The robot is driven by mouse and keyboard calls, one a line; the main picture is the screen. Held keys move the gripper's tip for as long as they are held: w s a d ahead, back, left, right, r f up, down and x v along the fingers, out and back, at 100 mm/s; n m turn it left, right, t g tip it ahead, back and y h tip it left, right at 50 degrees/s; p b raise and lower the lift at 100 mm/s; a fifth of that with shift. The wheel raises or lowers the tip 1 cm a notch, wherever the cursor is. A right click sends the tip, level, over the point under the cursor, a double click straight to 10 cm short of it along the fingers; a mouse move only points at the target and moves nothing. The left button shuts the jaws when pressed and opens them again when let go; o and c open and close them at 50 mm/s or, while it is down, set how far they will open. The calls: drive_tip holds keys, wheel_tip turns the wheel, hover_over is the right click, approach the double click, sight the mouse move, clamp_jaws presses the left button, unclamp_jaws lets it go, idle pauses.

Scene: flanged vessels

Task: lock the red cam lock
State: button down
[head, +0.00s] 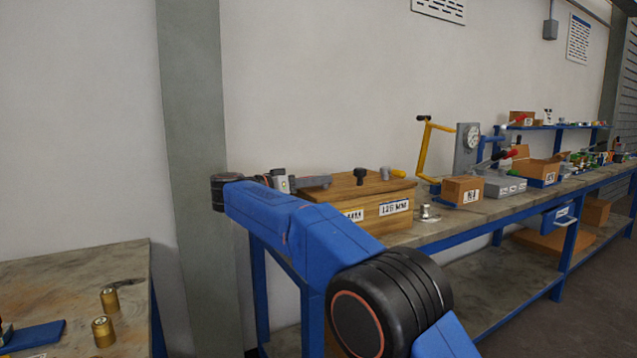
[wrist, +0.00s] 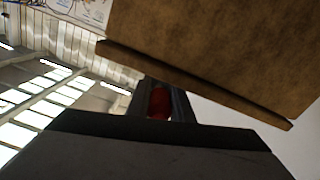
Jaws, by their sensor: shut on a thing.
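In the wrist view my gripper (wrist: 160,88) is shut on a small red piece (wrist: 159,103), which fits the red cam lock. Only a short, rounded part of it shows between the dark fingers. The rest is hidden, so I cannot tell how its lever stands. A brown wooden panel (wrist: 215,55) with a ledge lies just beyond the fingers and fills the upper right. In the head view my blue arm reaches up and left in front of the bench. The red piece in the jaws cannot be made out there.
A wooden box (head: 385,212) with labels and a dark knob stands on the bench beside my arm. Further right are a yellow crank stand (head: 425,150), a gauge (head: 471,138) and small boxes. A left table (head: 60,275) holds brass cylinders (head: 103,331). A grey column stands between.

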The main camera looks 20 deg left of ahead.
drive_tip(key=shift+r, duration=0.1)
drive_tip(key=c, duration=1.6)
unclamp_jaws()
drive_tip(key=shift+a, duration=0.15)
drive_tip(key=v, duration=1.7)
drive_tip(key=shift+s+a, duration=0.1)
